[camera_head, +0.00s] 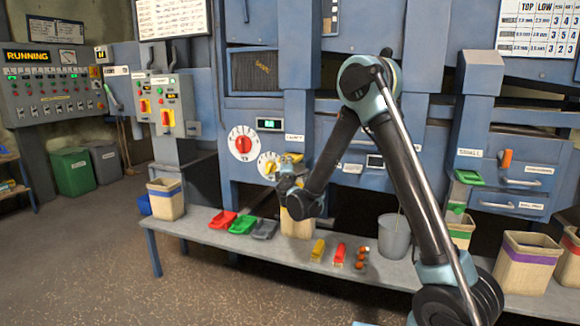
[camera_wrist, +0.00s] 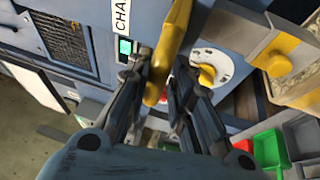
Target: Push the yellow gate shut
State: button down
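The yellow gate handle (camera_head: 291,158) sits on the blue machine front under a white label, beside a dial with a yellow knob. In the wrist view the yellow bar (camera_wrist: 172,45) runs lengthwise between the tips of my gripper (camera_wrist: 165,68). The left finger looks very close to the bar; a narrow gap seems to show at the right finger. I cannot tell whether the fingers clasp it. In the head view my gripper (camera_head: 288,180) is at the gate, partly hidden by my arm. The gate's plate and opening are hidden.
Yellow and red objects and a grey bucket (camera_head: 394,238) stand right.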

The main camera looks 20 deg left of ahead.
jog(key=shift+w+a+r, duration=0.1)
jog(key=shift+a, duration=0.1)
jog(key=w, duration=0.6)
jog(key=shift+d, duration=0.1)
jog(key=c, duration=1.6)
grip_release()
jog(key=shift+d+r, duration=0.1)
jog(key=shift+d, duration=0.05)
jog(key=shift+o, duration=0.2)
jog(key=shift+s+d, duration=0.1)
jog(key=v, duration=1.1)
jog(key=shift+s, duration=0.35)
jog(key=shift+d, duration=0.2)
